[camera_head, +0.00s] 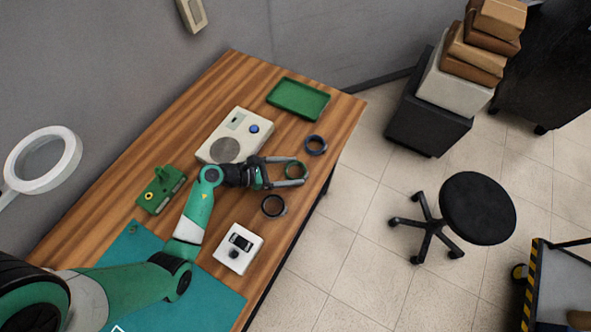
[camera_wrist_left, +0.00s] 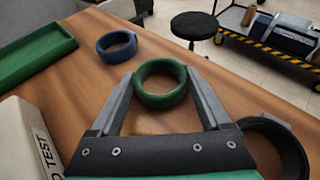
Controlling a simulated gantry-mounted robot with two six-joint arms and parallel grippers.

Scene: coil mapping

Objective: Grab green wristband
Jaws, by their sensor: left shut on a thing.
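The green wristband (camera_wrist_left: 160,102) is a ring between the two fingers of my left gripper (camera_wrist_left: 160,88) in the left wrist view. The fingers press on it from both sides. In the head view the green wristband (camera_head: 294,163) shows between the fingers of my left gripper (camera_head: 304,170), over the right side of the wooden table. Whether the band touches the table is hard to tell. My right gripper is not in view.
A blue ring (camera_head: 315,144) lies beyond the gripper and a black ring (camera_head: 273,205) on the near side. A green tray (camera_head: 298,98), a beige tester box (camera_head: 234,136), a white device (camera_head: 238,248) and a green fixture (camera_head: 161,190) stand on the table (camera_head: 150,150).

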